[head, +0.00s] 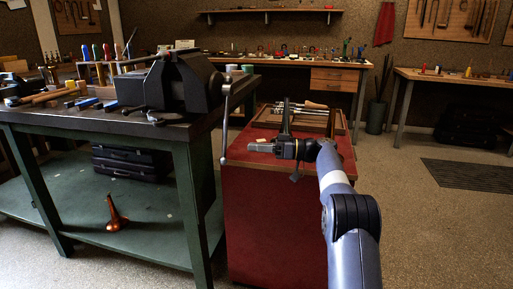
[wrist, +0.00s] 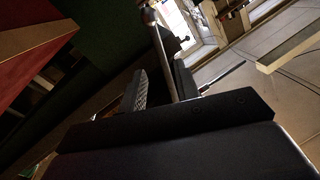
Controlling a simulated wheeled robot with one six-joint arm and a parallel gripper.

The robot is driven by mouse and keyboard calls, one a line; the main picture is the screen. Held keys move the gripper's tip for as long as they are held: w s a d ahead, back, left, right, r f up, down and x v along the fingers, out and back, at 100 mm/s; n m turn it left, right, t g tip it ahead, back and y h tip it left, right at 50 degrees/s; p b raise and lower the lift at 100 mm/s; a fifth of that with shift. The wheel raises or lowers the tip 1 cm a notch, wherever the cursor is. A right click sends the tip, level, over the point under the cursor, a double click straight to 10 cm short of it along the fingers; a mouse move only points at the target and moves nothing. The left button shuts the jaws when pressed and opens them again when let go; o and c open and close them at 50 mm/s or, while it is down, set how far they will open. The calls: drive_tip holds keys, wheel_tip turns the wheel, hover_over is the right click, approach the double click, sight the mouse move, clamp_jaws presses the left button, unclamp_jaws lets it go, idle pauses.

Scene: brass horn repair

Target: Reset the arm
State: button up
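My gripper (head: 270,147) is at the end of my arm, over the top of the red cabinet, just right of the bench vise in the head view. In the wrist view, two dark fingers of my gripper (wrist: 160,88) stand apart, the left one with a ridged inner face. A thin metal rod crosses the view in the gap between them. I cannot tell whether the rod touches a finger, but no object is clearly gripped.
The dark vise (head: 180,82) and its hanging handle (head: 226,118) stand close left on the green workbench (head: 185,135). The red cabinet (head: 265,215) is below my gripper and carries a wooden tray of tools (head: 335,127). Open floor (head: 430,225) lies to the right.

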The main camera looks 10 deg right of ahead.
sight(225, 145)
drive_tip(key=shift+a, duration=0.1)
drive_tip(key=a, duration=0.3)
drive_tip(key=w+a+b, duration=0.1)
drive_tip(key=a, duration=0.2)
drive_tip(key=a+b, duration=0.1)
drive_tip(key=a, duration=0.2)
drive_tip(key=shift+w+a+r, duration=0.1)
drive_tip(key=shift+w+a, duration=0.2)
drive_tip(key=shift+a, duration=0.1)
drive_tip(key=shift+a+r, duration=0.1)
drive_tip(key=shift+a, duration=0.15)
drive_tip(key=shift+s+r+m, duration=0.1)
drive_tip(key=shift+s+m, duration=0.15)
drive_tip(key=shift+m, duration=0.05)
